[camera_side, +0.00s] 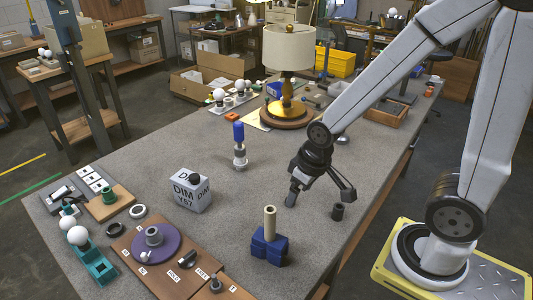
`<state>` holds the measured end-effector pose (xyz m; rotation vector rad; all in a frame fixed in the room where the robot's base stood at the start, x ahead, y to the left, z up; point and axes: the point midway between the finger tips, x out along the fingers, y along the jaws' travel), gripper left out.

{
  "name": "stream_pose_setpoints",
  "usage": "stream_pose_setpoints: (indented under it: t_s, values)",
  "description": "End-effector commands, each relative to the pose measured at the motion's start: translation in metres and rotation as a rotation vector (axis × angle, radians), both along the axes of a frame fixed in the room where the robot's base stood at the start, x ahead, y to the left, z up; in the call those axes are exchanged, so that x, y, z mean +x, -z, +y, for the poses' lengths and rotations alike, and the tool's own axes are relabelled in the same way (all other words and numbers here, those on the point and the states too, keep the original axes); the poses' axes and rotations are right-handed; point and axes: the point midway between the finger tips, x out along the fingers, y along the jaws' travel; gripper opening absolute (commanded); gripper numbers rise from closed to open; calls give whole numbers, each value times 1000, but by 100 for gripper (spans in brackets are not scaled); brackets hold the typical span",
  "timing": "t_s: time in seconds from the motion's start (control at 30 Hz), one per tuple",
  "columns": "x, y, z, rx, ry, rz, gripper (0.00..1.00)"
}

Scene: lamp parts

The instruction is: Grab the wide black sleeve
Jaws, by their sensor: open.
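A short, dark cylindrical piece (338,212), which looks like the wide black sleeve, stands upright on the grey table near its right edge. My gripper (320,198) is open and empty, its fingers spread low over the table. The right finger is close to the sleeve, just above and beside it in the picture. The left finger comes down to the left of the sleeve, with bare table between them. I cannot tell whether the right finger touches the sleeve.
A blue block holding a beige tube (270,222) stands in front. A grey DIM cube (190,191) and a blue-topped post (239,145) stand left. A wooden board with a purple disc (152,246) lies front left. A shaded lamp (289,48) stands behind. The table's middle is clear.

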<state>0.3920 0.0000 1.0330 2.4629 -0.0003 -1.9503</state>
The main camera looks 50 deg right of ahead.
Motion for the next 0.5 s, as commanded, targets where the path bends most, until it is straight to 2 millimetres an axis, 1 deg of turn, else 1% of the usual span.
stream_pose_setpoints:
  t_s: [0.33, 0.5]
  values:
    - [-1, 2, 0, -5, -8, 11, 89]
    - [-9, 14, -1, -38, -62, 81, 89]
